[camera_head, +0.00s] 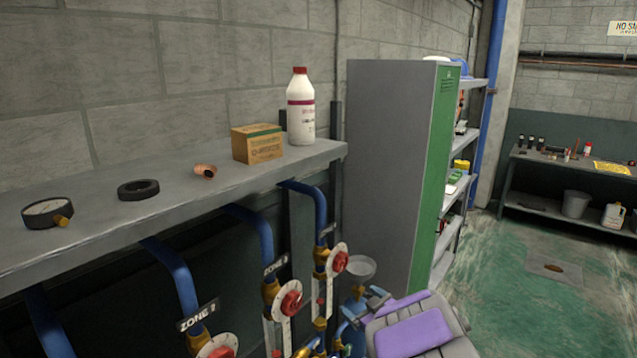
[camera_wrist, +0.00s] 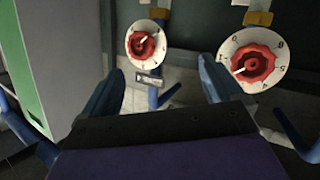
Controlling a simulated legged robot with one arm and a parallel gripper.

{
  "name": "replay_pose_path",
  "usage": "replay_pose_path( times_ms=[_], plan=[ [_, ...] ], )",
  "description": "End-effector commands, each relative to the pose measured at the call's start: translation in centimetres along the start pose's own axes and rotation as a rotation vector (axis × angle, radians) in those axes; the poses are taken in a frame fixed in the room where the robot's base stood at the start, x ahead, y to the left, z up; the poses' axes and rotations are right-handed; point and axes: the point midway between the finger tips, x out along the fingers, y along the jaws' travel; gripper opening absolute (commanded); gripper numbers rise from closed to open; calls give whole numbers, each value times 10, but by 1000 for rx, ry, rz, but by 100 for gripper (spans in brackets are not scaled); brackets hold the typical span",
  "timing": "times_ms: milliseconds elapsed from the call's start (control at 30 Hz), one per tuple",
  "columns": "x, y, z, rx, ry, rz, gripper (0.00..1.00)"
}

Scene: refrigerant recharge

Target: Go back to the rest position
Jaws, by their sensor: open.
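My gripper (camera_head: 364,305) is low at the bottom of the head view, beside the valves, with my purple wrist part behind it. In the wrist view my gripper (camera_wrist: 160,82) has its two blue fingers spread wide, with nothing held between them. Red valve knobs on white dials show in front of it: one knob (camera_wrist: 146,45) appears between the fingers and another knob (camera_wrist: 253,63) beyond the right finger. In the head view, valve knobs (camera_head: 290,301) and (camera_head: 338,262) sit on pipes under the shelf. A third knob (camera_head: 219,350) is cut off at the bottom edge.
A grey shelf (camera_head: 100,235) above the valves holds a gauge (camera_head: 47,212), a black ring (camera_head: 138,190), a copper fitting (camera_head: 205,170), a box (camera_head: 257,144) and a white bottle (camera_head: 301,110). A grey-green cabinet (camera_head: 390,160) stands right of the pipes. Green floor (camera_head: 520,310) is open at right.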

Motion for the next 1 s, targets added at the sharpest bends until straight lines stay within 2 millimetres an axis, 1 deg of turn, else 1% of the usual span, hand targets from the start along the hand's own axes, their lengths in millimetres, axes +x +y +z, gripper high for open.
replay_pose_path(
  times_ms=[33, 100, 167, 233, 267, 333, 367, 400, 467, 500, 567, 600, 667, 700, 767, 800, 867, 900, 967, 1000],
  plan=[
    [-9, 15, 0, -11, -49, 67, 94],
    [-26, 37, 3, -13, -131, 160, 94],
    [-43, 52, 7, -4, -201, 231, 94],
    [-67, 66, 12, 15, -285, 309, 94],
    [-77, 69, 15, 26, -321, 337, 94],
    [-103, 75, 21, 57, -405, 399, 94],
    [-115, 76, 26, 76, -443, 422, 94],
    [-130, 75, 30, 101, -491, 448, 94],
    [-154, 71, 38, 140, -566, 480, 94],
    [-170, 66, 44, 172, -616, 496, 94],
    [-193, 56, 51, 215, -687, 511, 94],
    [-209, 46, 57, 249, -738, 515, 94],
    [-232, 30, 64, 299, -808, 513, 94],
    [-247, 17, 69, 330, -860, 505, 94],
    [-269, -5, 76, 381, -932, 484, 94],
    [-284, -21, 80, 413, -981, 464, 94],
    [-307, -48, 86, 458, -1058, 424, 94],
    [-322, -66, 89, 487, -1106, 392, 94],
    [-344, -95, 93, 526, -1181, 337, 94],
    [-358, -114, 94, 545, -1225, 297, 94]
  ],
)
